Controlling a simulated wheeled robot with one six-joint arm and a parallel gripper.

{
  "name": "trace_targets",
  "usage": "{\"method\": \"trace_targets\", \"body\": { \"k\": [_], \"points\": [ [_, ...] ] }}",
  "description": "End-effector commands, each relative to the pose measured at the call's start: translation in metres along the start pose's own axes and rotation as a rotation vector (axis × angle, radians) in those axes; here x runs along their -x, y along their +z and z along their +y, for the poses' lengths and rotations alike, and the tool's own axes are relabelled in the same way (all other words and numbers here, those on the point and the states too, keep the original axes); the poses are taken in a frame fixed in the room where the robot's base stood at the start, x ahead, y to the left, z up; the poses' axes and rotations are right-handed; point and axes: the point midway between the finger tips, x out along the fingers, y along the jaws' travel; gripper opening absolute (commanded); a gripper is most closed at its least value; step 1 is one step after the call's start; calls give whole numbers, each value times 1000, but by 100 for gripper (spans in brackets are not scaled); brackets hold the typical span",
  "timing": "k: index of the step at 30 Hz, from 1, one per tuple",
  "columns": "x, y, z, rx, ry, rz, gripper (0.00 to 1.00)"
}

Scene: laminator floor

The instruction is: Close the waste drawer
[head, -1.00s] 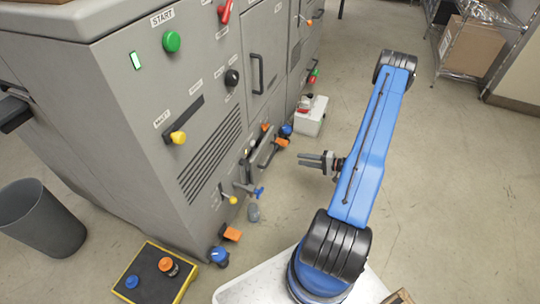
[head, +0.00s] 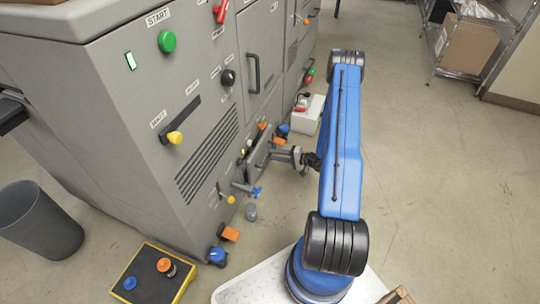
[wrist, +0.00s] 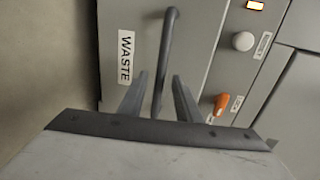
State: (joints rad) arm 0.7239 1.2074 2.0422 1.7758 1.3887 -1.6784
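The waste drawer (wrist: 200,45) has a grey front with a white WASTE label (wrist: 125,57) and fills the middle of the wrist view. In the head view the drawer (head: 257,152) is low on the machine's side, partly hidden by my gripper; how far out it stands is hard to tell. Its dark bar handle (wrist: 168,45) runs up the front. My gripper (wrist: 160,76) is open, one finger on each side of the handle, with gaps showing at both sides. In the head view my gripper (head: 274,154) reaches left to the drawer front.
The grey laminator (head: 150,130) carries a lever with a yellow knob (head: 174,137), and an orange knob (wrist: 221,103) is right of the drawer. A white box (head: 309,115) stands on the floor beyond it. A bin (head: 38,225) and a pedal mat (head: 150,275) are at left.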

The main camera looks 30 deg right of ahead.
Motion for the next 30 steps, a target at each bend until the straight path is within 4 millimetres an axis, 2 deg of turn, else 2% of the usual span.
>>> {"method": "trace_targets", "body": {
  "k": [3, 7, 18, 19, 22, 23, 30],
  "points": [
    [-15, 1, 0, 0, 0, -2, 31],
    [-25, 1, 0, -1, 0, -2, 31],
    [-29, 0, 0, -1, 0, 0, 31],
    [-29, 0, 0, -1, 0, 0, 26],
    [-29, 0, 0, -1, 0, 0, 2],
    [-29, 0, 0, -1, 0, 0, 0],
    [-32, 0, 0, -1, 1, -1, 0]
  ]
}}
